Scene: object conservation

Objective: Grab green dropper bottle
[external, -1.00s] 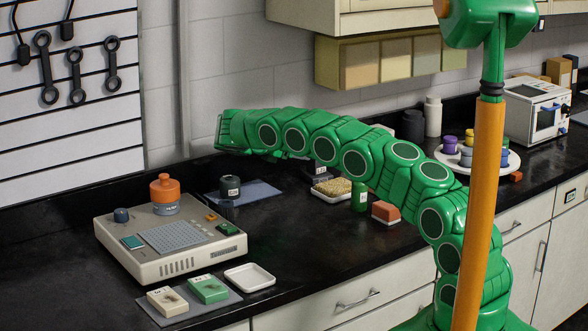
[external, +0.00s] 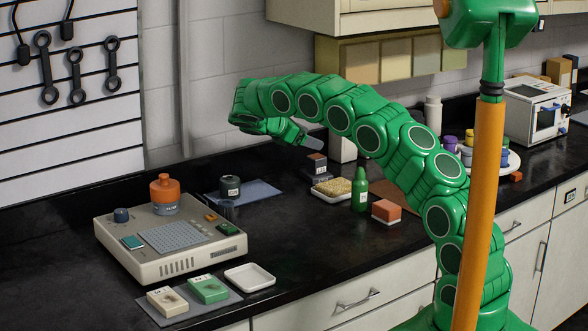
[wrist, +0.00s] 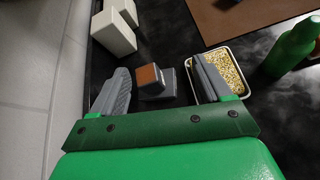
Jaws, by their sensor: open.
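The green dropper bottle (external: 360,193) stands upright on the black counter, with a pale label on its side. In the wrist view the bottle (wrist: 290,50) is at the right edge, cut off and outside the jaws. My gripper (external: 310,143) is above the counter, higher than the bottle and to its left. Its grey fingers (wrist: 165,85) are apart with nothing held between them.
A grey block with a brown top (wrist: 152,80) lies below, between the fingers in view. A tray of grain (external: 331,195) and an orange-brown sponge-like block (external: 386,211) flank the bottle. A beige device (external: 170,240) stands left.

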